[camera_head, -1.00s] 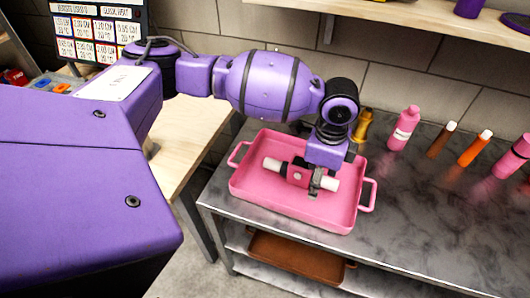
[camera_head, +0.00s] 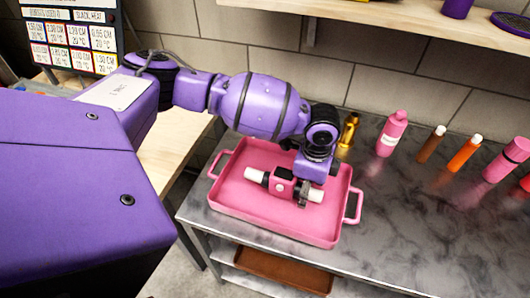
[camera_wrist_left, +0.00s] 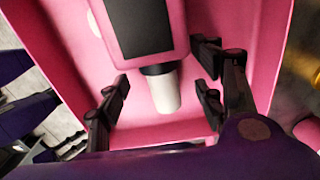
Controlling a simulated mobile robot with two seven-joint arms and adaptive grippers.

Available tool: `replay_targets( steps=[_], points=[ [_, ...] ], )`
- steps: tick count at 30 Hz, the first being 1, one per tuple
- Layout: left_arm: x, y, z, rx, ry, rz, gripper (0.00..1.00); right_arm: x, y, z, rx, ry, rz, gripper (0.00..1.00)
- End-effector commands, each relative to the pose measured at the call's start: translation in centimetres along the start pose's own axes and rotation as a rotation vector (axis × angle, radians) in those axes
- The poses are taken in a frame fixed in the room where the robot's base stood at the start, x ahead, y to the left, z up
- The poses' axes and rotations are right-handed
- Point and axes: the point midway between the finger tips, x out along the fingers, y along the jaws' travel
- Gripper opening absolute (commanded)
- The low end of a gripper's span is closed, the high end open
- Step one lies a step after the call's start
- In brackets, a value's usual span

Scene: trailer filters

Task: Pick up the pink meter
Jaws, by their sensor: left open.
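The pink meter (camera_head: 282,187) lies in a pink tray (camera_head: 232,198) on the metal table. It has a pink body and white tube ends. In the left wrist view, the meter (camera_wrist_left: 172,12) shows a dark face, and one white tube end (camera_wrist_left: 164,92) points toward me. My left gripper (camera_head: 304,192) is low over the right part of the meter. In the left wrist view its fingers (camera_wrist_left: 162,82) are open, one on each side of the white end, with gaps visible. Part of the meter is hidden behind the gripper in the head view. My right gripper is not in view.
The tray's raised walls surround the meter. A gold fitting (camera_head: 349,130), a pink bottle (camera_head: 391,134), a brown tube (camera_head: 431,144) and an orange tube (camera_head: 464,154) stand behind and right of it. A wooden shelf (camera_head: 400,22) overhangs the table. The table's front right is clear.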

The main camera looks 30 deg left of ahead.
Motion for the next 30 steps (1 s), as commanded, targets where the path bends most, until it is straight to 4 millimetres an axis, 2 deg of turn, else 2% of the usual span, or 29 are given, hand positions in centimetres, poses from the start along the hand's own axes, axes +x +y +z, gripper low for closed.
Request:
replay_targets(
  steps=[7, 21, 30],
  points=[
    [0.24, 0.03, 0.04, -0.001, 0.000, 0.001, 0.60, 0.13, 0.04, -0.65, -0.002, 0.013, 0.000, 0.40],
    [0.11, -0.04, -0.01, 0.000, 0.001, -0.001, 0.00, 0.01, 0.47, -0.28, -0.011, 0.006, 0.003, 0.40],
    [-0.11, -0.12, -0.05, 0.000, 0.001, -0.003, 0.00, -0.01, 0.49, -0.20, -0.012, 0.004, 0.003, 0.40]
  ],
)
